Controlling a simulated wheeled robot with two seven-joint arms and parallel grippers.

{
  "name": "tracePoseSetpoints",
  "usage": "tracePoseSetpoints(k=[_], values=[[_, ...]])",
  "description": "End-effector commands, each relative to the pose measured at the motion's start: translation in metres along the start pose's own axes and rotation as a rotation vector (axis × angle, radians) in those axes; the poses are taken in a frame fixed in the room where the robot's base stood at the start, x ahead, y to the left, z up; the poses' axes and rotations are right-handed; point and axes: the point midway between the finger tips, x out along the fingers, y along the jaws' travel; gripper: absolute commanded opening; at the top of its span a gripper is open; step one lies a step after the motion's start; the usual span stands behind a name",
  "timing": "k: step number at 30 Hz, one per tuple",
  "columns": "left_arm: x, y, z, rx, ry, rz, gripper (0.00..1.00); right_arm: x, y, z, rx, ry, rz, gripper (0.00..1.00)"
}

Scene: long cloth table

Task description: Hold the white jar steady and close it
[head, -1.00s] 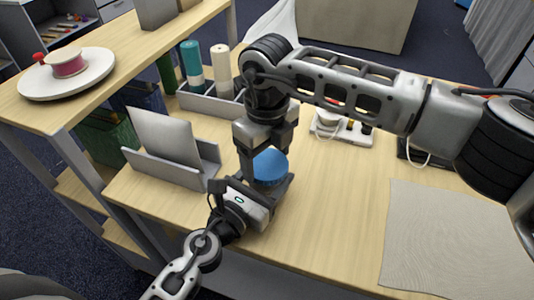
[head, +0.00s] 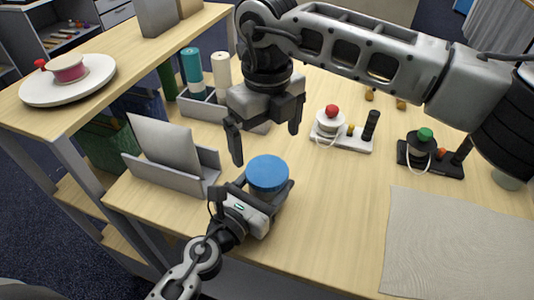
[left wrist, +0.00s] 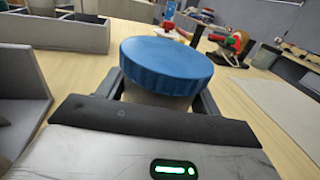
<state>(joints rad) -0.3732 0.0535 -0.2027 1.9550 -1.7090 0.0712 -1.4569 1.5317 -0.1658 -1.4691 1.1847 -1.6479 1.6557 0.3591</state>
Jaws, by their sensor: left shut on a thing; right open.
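The white jar wears a blue lid (head: 268,173) that sits level on its top. In the left wrist view the lid (left wrist: 166,65) covers the mouth, and a strip of the pale jar body (left wrist: 158,98) shows under it. I cannot tell how tightly the lid is on. My left gripper (head: 267,192) is shut around the jar body, below the lid, with the jar upright near the table's front edge. My right gripper (head: 266,146) is open and empty, pointing down above and just behind the lid, apart from it.
A grey holder with a panel (head: 170,160) stands left of the jar. A grey bin with rolls (head: 205,104) is behind it. Two small boards with knobs and cords, one white (head: 345,142) and one black (head: 432,166), lie to the right. A grey cloth (head: 450,245) covers the right front.

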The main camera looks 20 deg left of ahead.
Motion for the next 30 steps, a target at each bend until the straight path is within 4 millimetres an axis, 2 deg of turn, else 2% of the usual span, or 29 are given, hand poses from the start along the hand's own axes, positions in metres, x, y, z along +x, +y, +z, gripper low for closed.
tracePoseSetpoints(k=[3, 9, 20, 21, 23, 30], values=[[0.000, 0.000, 0.000, 0.000, 0.000, 0.000, 0.01, -0.025, 0.000, 0.001, 0.000, -0.002, -0.002, 1.00], [0.000, 0.000, 0.000, 0.000, 0.000, 0.000, 0.01, -0.048, 0.000, 0.000, 0.001, -0.001, 0.000, 1.00], [0.000, 0.000, 0.000, 0.000, 0.000, 0.000, 0.01, -0.052, 0.000, 0.000, 0.000, 0.000, 0.001, 1.00], [0.000, 0.000, 0.000, 0.000, 0.000, 0.000, 0.73, -0.052, 0.000, 0.000, 0.000, 0.000, 0.001, 1.00], [0.000, 0.000, 0.000, 0.000, 0.000, 0.000, 0.90, -0.052, 0.000, 0.000, 0.000, 0.001, 0.001, 1.00], [0.000, 0.000, 0.000, 0.000, 0.000, 0.000, 0.90, -0.052, 0.000, 0.000, 0.000, 0.001, 0.001, 1.00]])
